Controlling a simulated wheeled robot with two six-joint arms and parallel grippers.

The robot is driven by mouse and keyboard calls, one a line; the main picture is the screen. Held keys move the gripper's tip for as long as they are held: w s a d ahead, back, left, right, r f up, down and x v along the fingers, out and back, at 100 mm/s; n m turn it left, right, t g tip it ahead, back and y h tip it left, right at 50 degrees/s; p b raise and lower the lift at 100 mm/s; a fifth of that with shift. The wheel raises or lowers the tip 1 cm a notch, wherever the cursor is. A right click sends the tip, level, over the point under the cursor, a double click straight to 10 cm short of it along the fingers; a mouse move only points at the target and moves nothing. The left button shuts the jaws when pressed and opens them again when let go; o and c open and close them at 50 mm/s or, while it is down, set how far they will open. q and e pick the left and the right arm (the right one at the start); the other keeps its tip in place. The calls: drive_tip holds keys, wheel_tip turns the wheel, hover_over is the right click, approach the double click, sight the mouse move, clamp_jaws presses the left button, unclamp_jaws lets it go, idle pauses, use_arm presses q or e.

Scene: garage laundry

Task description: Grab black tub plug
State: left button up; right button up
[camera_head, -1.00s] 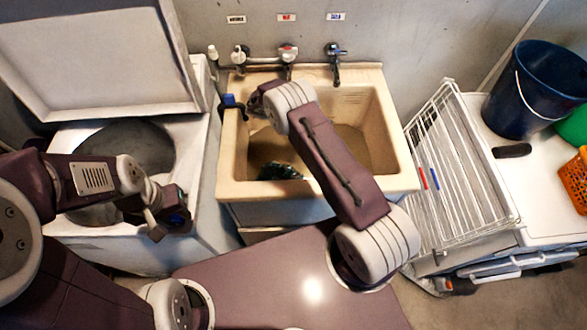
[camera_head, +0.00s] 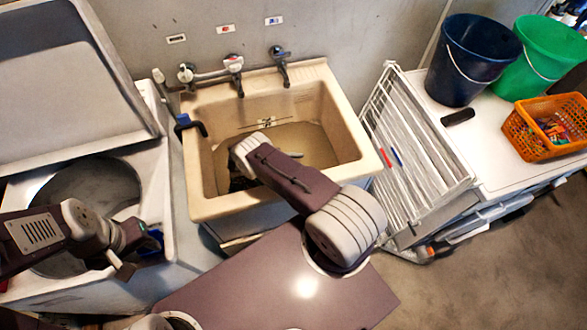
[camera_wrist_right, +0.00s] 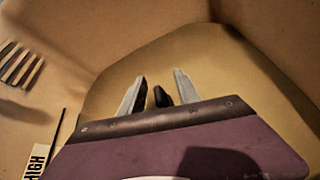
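In the right wrist view, a small black piece, which looks like the tub plug (camera_wrist_right: 162,96), stands over the tan basin floor. My right gripper (camera_wrist_right: 160,92) has its two grey fingers apart, one on each side of this black piece. I cannot make out firm contact with either finger. In the head view my right arm reaches into the beige sink (camera_head: 200,207), and its forearm hides most of the gripper and the plug. My left gripper (camera_head: 140,250) hangs over the front right of the open washer (camera_head: 150,190); its fingers are too unclear to judge.
Taps (camera_head: 234,68) line the wall behind the sink. A white drying rack (camera_head: 415,150) stands close on the sink's right. Beyond it are a dark blue bucket (camera_head: 468,65), a green bucket (camera_head: 545,55) and an orange basket (camera_head: 530,138). The sink walls surround my right gripper.

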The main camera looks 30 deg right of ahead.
drive_tip(key=shift+d+f, duration=0.2)
drive_tip(key=shift+d, duration=0.15)
drive_tip(key=shift+s, duration=0.1)
clamp_jaws()
drive_tip(key=shift+r, duration=0.1)
wheel_tip(320, 180, up, 10)
drive_tip(key=p, duration=0.1)
drive_tip(key=shift+p, duration=0.35)
